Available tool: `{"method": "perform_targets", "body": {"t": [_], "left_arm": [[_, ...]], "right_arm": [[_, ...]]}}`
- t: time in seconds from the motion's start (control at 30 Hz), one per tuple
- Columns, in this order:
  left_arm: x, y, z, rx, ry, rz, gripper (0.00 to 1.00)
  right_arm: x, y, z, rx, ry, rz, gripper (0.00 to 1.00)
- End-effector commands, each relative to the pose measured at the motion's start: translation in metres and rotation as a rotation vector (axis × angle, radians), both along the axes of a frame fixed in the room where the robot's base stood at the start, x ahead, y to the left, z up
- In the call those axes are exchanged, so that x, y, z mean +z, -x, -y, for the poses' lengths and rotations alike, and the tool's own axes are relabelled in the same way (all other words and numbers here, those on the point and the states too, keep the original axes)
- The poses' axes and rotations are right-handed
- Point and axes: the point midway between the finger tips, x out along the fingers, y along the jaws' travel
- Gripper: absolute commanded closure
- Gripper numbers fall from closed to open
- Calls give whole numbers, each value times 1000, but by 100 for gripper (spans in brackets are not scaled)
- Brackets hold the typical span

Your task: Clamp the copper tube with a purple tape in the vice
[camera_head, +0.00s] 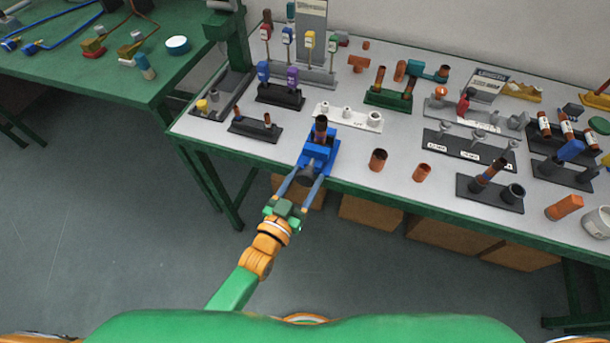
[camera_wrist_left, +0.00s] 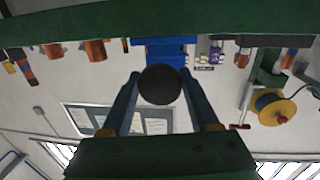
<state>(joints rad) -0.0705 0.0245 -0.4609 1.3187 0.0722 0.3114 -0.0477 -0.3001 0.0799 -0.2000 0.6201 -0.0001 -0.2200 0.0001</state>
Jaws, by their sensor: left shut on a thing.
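The blue vice (camera_head: 318,152) stands at the front edge of the grey bench top. A copper tube (camera_head: 321,124) stands upright in its jaws, with a dark band; the band's colour is hard to make out. My left gripper (camera_head: 306,182) reaches up from the front and is shut on the vice's round black knob (camera_wrist_left: 160,84). In the left wrist view the knob sits between my two fingers (camera_wrist_left: 160,98), with the blue vice body (camera_wrist_left: 165,50) behind it. My right gripper is not in view.
Two short copper tubes (camera_head: 378,160) (camera_head: 422,172) stand right of the vice. A black holder (camera_head: 480,192) with a banded tube is farther right. A white rack (camera_head: 345,116) is behind the vice. The floor (camera_head: 130,250) left of my arm is clear.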

Motion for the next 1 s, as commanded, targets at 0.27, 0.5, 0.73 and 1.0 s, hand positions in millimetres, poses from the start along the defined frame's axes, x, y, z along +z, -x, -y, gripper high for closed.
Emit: {"method": "perform_targets", "body": {"t": [0.27,0.5,0.73,1.0], "left_arm": [[0,0,0,0,-116,36,94],[-1,0,0,-1,-157,48,94],[-1,0,0,-1,-163,50,94],[-1,0,0,-1,-162,50,17]], "right_arm": [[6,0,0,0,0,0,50],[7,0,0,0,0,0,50],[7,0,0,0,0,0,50],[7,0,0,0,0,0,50]]}}
